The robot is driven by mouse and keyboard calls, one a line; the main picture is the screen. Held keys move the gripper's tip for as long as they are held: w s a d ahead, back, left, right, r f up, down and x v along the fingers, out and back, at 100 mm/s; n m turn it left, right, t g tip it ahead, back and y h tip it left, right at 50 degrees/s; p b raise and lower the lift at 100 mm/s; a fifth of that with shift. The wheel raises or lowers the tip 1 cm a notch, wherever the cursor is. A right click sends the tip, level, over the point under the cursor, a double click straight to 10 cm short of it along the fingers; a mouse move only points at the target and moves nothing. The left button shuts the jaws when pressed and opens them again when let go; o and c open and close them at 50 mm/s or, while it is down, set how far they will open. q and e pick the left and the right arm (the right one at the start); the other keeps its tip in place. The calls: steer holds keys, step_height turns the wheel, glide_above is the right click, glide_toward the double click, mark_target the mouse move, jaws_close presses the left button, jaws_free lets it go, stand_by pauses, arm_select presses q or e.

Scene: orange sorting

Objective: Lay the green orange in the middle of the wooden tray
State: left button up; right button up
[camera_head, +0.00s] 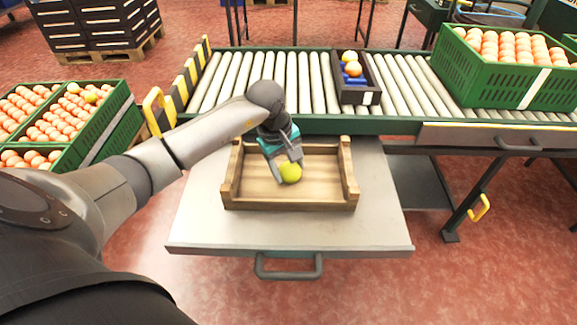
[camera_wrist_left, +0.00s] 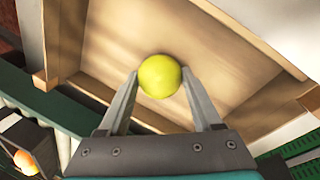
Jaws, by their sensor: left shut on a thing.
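The green orange (camera_head: 290,172) is yellow-green and round. It is between the fingertips of my left gripper (camera_head: 289,162), which is shut on it. In the head view it shows over the middle of the wooden tray (camera_head: 290,205), inside the tray's walls. The left wrist view shows the green orange (camera_wrist_left: 160,76) between both fingers (camera_wrist_left: 161,80), with the tray's wooden floor (camera_wrist_left: 190,30) behind it. I cannot tell whether the orange touches the tray floor. My right gripper is not in view.
The tray stands on a grey metal table (camera_head: 205,215). A roller conveyor (camera_head: 295,80) behind carries a dark box (camera_head: 357,96) with a few fruits and a green crate (camera_head: 500,80) of oranges. More green crates (camera_head: 110,135) stand at the left. The tray is otherwise empty.

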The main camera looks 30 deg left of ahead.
arm_select(q)
steer(key=o, duration=1.5)
steer(key=shift+r, duration=0.1)
steer(key=shift+w+d+p+v, duration=0.1)
steer(key=shift+w+p+v, duration=0.15)
steer(key=shift+p+v, duration=0.9)
steer(key=shift+w+d+p+v, duration=0.1)
steer(key=shift+w+p+v, duration=0.2)
steer(key=shift+p+v, duration=0.85)
steer(key=shift+w+d+p+v, duration=0.2)
steer(key=shift+p+v, duration=0.55)
steer(key=shift+v, duration=0.8)
steer(key=shift+r, duration=0.15)
